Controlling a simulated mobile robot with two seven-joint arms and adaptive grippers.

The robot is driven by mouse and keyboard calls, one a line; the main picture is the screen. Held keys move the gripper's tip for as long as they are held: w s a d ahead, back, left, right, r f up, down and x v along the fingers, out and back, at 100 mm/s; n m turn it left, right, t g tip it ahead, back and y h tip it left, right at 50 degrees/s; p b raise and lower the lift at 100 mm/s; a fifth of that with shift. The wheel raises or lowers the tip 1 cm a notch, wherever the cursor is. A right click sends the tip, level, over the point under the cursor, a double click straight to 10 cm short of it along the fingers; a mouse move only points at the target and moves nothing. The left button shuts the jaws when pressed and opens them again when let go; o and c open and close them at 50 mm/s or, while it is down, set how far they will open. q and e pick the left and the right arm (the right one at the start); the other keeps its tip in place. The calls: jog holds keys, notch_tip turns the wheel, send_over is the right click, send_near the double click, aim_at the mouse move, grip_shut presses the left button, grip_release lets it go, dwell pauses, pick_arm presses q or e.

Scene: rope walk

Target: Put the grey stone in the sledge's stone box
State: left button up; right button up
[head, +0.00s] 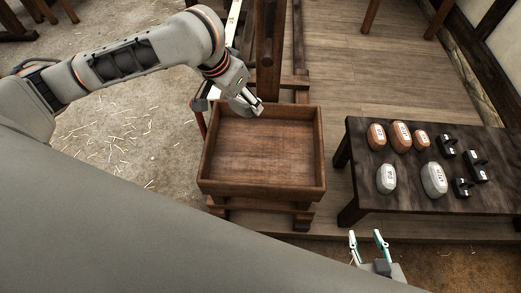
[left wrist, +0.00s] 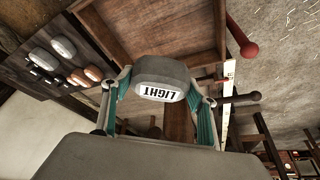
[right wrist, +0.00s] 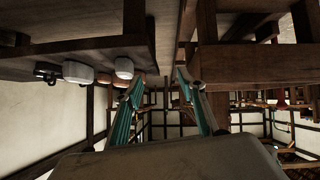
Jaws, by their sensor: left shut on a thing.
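The grey stone, labelled "LIGHT" (left wrist: 162,74), is held between the fingertips of my left gripper (left wrist: 162,90) in the left wrist view. In the head view my left gripper (head: 250,103) is shut on it at the far side of the sledge's stone box (head: 262,187), around the far rim. The stone is mostly hidden there by the fingers. The box is an open wooden tray, and its visible floor is bare. My right gripper (head: 367,238) is open and empty, low in front of the dark table; its spread fingers also show in the right wrist view (right wrist: 158,85).
A dark table (head: 350,190) stands right of the box. It carries orange stones (head: 400,136), pale stones (head: 433,180) and several black weights (head: 476,167). A wooden post (head: 268,45) rises just behind the box. Straw-littered floor lies left.

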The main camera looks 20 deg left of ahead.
pick_arm(q)
jog(key=w+d+f+m+g+h+p, duration=0.1)
jog(key=w+d+f+m+g+h, duration=0.15)
jog(key=w+f+m, duration=0.65)
jog(key=s+f, duration=0.1)
jog(key=f, duration=0.5)
jog(key=d+f+m, duration=0.1)
jog(key=f, duration=0.5)
jog(key=s+f+m, duration=0.1)
jog(key=f, duration=0.4)
jog(key=shift+s+d+f+g+h+b, duration=0.25)
jog(key=shift+s+f+g+b, duration=0.05)
jog(key=shift+f+g+b, duration=0.1)
jog(key=shift+w+f, duration=0.1)
jog(key=shift+f, duration=0.6)
notch_tip(320, 180, down, 3)
jog(key=shift+f+b, duration=0.15)
jog(key=shift+b, duration=0.65)
pick_arm(e)
jog(key=shift+s+d+f, duration=0.1)
jog(key=shift+f, duration=0.5)
pick_arm(q)
jog(key=shift+r, duration=0.2)
